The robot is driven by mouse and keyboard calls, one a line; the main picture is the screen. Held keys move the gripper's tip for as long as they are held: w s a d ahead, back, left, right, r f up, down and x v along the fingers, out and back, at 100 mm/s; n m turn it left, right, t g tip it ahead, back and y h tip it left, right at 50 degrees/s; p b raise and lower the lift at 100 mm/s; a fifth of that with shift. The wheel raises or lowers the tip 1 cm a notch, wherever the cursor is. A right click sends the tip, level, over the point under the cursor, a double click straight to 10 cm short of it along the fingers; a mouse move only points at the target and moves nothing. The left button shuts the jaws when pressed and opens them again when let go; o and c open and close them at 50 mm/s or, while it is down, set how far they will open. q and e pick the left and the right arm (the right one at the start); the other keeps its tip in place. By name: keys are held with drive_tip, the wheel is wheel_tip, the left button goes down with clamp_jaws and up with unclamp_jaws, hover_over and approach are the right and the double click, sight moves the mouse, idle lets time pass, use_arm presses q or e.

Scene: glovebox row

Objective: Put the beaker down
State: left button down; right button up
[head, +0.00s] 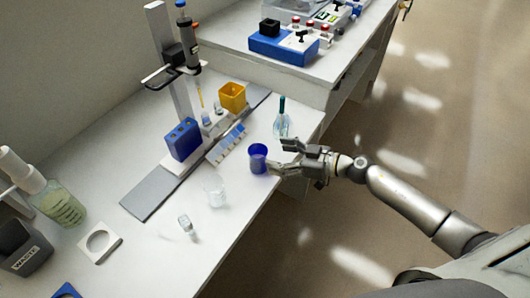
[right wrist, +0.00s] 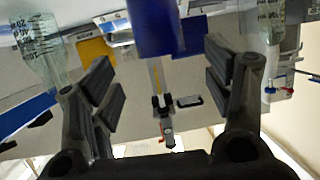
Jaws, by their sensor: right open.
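A blue beaker (head: 258,158) stands upright on the white bench near its front edge. My right gripper (head: 281,157) is open just to the right of it, fingers pointing at it. In the right wrist view the blue beaker (right wrist: 155,25) shows between and beyond the open fingers (right wrist: 160,72), with a visible gap on both sides. A clear beaker (head: 214,190) stands on the bench to the left; a clear graduated vessel (right wrist: 40,50) also shows at the left in the right wrist view. My left gripper is not in view.
A flask with a dark stopper (head: 282,122) stands close behind my gripper. A blue rack (head: 183,139), a yellow box (head: 232,97) and a stand lie farther back. A small vial (head: 187,227) and a white holder (head: 101,242) are nearer. Bare bench lies around the clear beaker.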

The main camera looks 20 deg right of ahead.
drive_tip(key=shift+v, duration=2.1)
drive_tip(key=s+d+f+m+t+h, duration=0.1)
drive_tip(key=d+f+m+h, duration=0.2)
drive_tip(key=f, duration=0.5)
drive_tip(key=d+f+m+t+h, duration=0.1)
drive_tip(key=d+f+m+h, duration=0.15)
drive_tip(key=d+f, duration=0.45)
drive_tip(key=s+f+m+g+h, duration=0.15)
drive_tip(key=s+f, duration=0.25)
drive_tip(key=f, duration=0.4)
drive_tip(key=s+f+g+h, duration=0.1)
drive_tip(key=s+f+h, duration=0.1)
drive_tip(key=s+f, duration=0.4)
drive_tip(key=s+a+f+g, duration=0.3)
drive_tip(key=s+f, duration=0.3)
drive_tip(key=s, duration=0.4)
drive_tip(key=s+a+f+g, duration=0.3)
drive_tip(key=s+f, duration=0.4)
drive_tip(key=s, duration=0.4)
drive_tip(key=s+a+f+g+h, duration=0.1)
drive_tip(key=s+a+f+g, duration=0.2)
drive_tip(key=s, duration=0.7)
wheel_tip(320, 180, down, 3)
drive_tip(key=a, duration=0.2)
drive_tip(key=shift+s+a+f+n, duration=0.25)
drive_tip(key=shift+s+a+n, duration=0.05)
drive_tip(key=shift+s+a, duration=0.05)
